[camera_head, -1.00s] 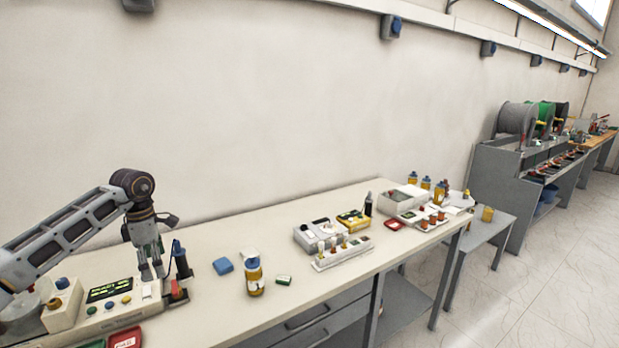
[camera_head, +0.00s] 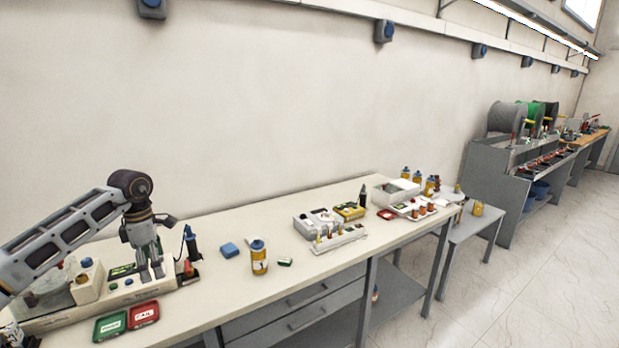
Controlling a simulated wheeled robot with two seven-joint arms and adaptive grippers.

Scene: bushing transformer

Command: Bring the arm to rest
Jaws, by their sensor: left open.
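My left arm comes in from the left edge, and its gripper (camera_head: 151,273) points down with its fingers apart and nothing seen between them. The gripper is in front of or above a long white test unit (camera_head: 118,291) at the bench's left end; I cannot tell whether it touches it. The gripper covers part of the unit's panel. A dark upright handheld tool (camera_head: 192,245) stands just right of the gripper. My right gripper is not in view.
A grey box (camera_head: 317,221) and a white bushing rack (camera_head: 338,239) stand farther right. Bare bench top lies between these groups.

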